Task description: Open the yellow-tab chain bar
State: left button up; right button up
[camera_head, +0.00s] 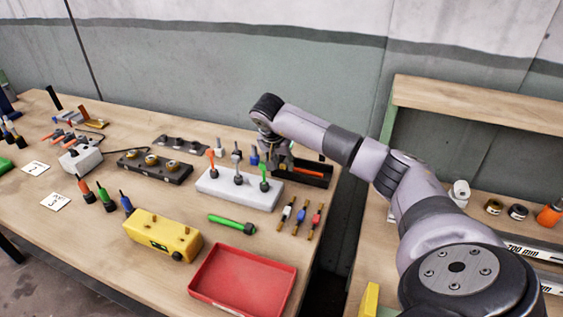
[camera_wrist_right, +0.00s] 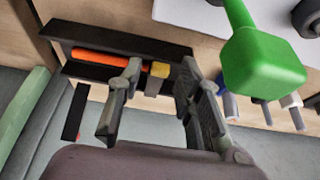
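A yellow tab (camera_wrist_right: 158,70) on a grey stem shows in the right wrist view, at the end of an orange rod (camera_wrist_right: 105,61). Both are at a long black holder (camera_wrist_right: 182,50) with raised sides. In the head view the black holder (camera_head: 318,180) lies at the far right of the table, partly hidden by my right gripper (camera_head: 279,160). In the wrist view my right gripper (camera_wrist_right: 160,98) is open, one finger on each side of the yellow tab. I cannot tell whether they touch it. My left gripper is not in view.
A white block (camera_head: 240,190) with colored upright handles stands close beside the right gripper; a green handle (camera_wrist_right: 262,62) looms in the wrist view. A yellow box (camera_head: 162,235), a red tray (camera_head: 242,280) and several small tools are nearer. The wall is behind.

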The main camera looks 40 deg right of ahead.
grip_shut()
dwell(0.6)
